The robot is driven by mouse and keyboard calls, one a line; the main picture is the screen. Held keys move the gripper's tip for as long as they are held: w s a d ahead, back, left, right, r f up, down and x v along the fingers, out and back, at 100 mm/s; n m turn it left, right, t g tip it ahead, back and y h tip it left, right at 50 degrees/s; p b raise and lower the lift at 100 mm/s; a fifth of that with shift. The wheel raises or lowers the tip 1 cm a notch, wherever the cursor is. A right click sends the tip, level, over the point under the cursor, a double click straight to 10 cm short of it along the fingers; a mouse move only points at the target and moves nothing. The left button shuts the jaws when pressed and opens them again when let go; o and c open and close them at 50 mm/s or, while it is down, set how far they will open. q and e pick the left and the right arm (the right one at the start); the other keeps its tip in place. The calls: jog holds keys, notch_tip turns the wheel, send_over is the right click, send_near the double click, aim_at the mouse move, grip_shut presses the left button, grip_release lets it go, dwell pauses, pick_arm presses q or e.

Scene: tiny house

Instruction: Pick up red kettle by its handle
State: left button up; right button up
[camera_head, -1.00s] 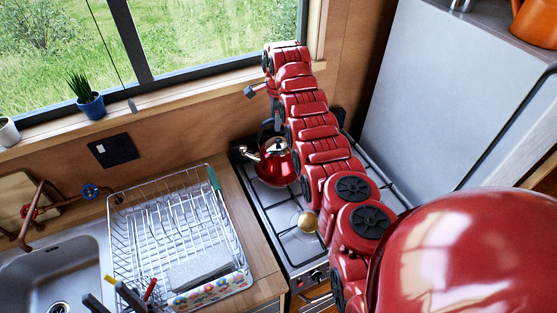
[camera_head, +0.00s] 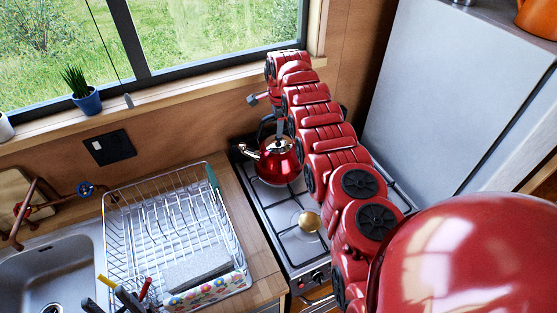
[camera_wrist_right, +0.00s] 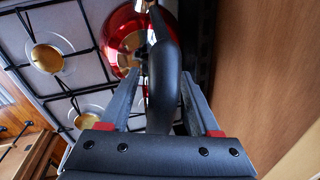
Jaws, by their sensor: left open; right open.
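The red kettle (camera_head: 276,166) stands upright on the stove at the back, its spout to the left. Its dark handle arches above it and is partly hidden by my arm. In the right wrist view the kettle's red body (camera_wrist_right: 122,32) is at the top, and the thick black handle (camera_wrist_right: 163,90) runs down the middle. My right gripper (camera_wrist_right: 160,76) is open, with one finger on each side of the handle. In the head view the right gripper (camera_head: 279,126) is small, just above the kettle. My left gripper is not in view.
The stove (camera_head: 292,215) has several burners and grates. A wire dish rack (camera_head: 165,215) and a sink (camera_head: 45,280) are to the left. A wooden wall and window sill are close behind the kettle. A grey fridge-like cabinet (camera_head: 440,90) is at right.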

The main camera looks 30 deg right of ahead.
jog(key=shift+f, duration=0.3)
dwell(0.4)
grip_shut()
dwell(1.2)
